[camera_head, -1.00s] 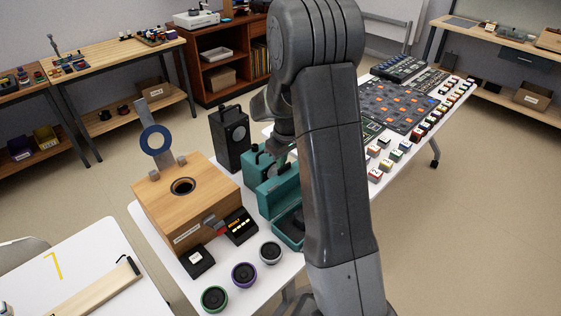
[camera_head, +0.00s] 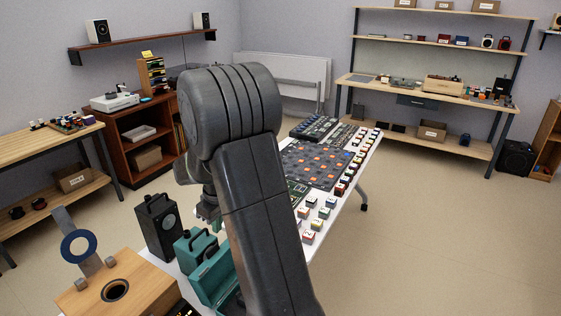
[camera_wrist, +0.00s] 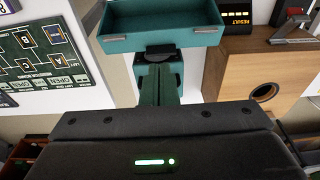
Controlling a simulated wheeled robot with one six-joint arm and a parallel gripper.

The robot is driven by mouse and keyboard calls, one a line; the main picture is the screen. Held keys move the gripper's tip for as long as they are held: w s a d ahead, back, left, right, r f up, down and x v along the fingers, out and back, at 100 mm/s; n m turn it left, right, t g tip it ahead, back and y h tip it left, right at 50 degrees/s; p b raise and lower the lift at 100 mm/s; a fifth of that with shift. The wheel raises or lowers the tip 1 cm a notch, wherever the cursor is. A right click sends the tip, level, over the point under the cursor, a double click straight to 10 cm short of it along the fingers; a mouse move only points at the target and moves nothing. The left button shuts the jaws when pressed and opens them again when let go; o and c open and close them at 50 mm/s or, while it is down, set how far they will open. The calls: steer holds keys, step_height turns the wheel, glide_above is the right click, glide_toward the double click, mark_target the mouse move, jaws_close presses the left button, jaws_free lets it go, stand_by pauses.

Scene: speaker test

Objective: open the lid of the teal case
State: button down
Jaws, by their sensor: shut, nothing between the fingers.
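The teal case (camera_head: 213,276) stands on the white table at the bottom of the head view, partly hidden by my arm. Its lid appears raised, with the hollow side showing; most of the base is hidden. In the wrist view an open, hollow teal part of the case (camera_wrist: 160,42) with two metal latches fills the top. My gripper (camera_wrist: 159,80) is shut and empty, pointing towards the case from just below it in that view. I cannot tell whether its tips touch anything. In the head view it is mostly behind my arm.
A teal speaker (camera_head: 190,251) and a black speaker (camera_head: 158,228) stand close to the case. A wooden box (camera_head: 142,277) with a round hole and blue ring target is at left. A dark board (camera_head: 315,162) and several small blocks cover the table's far part.

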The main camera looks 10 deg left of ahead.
steer(key=shift+f, duration=0.15)
steer(key=b, duration=0.6)
glide_toward(215, 254)
steer(key=f, duration=0.3)
steer(key=a+f, duration=0.1)
steer(key=f, duration=0.1)
steer(key=shift+w+f, duration=0.15)
steer(key=shift+d, duration=0.15)
